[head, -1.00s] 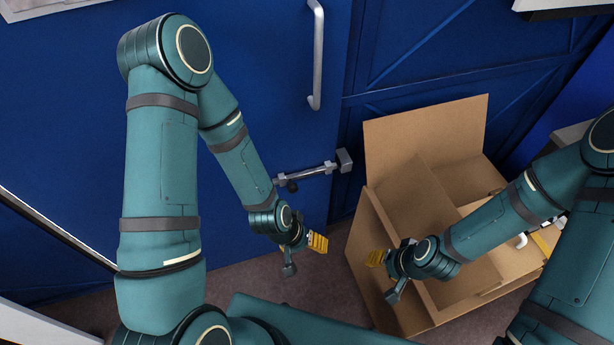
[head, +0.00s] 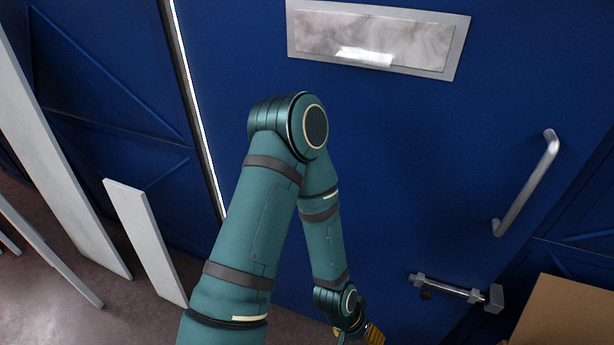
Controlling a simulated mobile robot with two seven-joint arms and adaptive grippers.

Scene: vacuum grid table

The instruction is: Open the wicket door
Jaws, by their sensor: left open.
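The blue wicket door (head: 420,130) fills the middle of the head view and appears closed, though a bright line runs along its left edge. It has a silver vertical pull handle (head: 527,185) on its right side. Below the handle a metal bolt latch (head: 455,289) reaches to a bracket at the door's right edge. My left gripper (head: 358,335) is at the bottom edge of the view, below and left of the latch, apart from it. Its yellow fingers are partly cut off, and it holds nothing that I can see. My right gripper is out of view.
A framed window (head: 375,42) sits high in the door. A cardboard box (head: 565,312) stands at the lower right. White boards (head: 143,235) lean at the left by dark blue panels (head: 95,85). Bare floor (head: 60,285) shows at the lower left.

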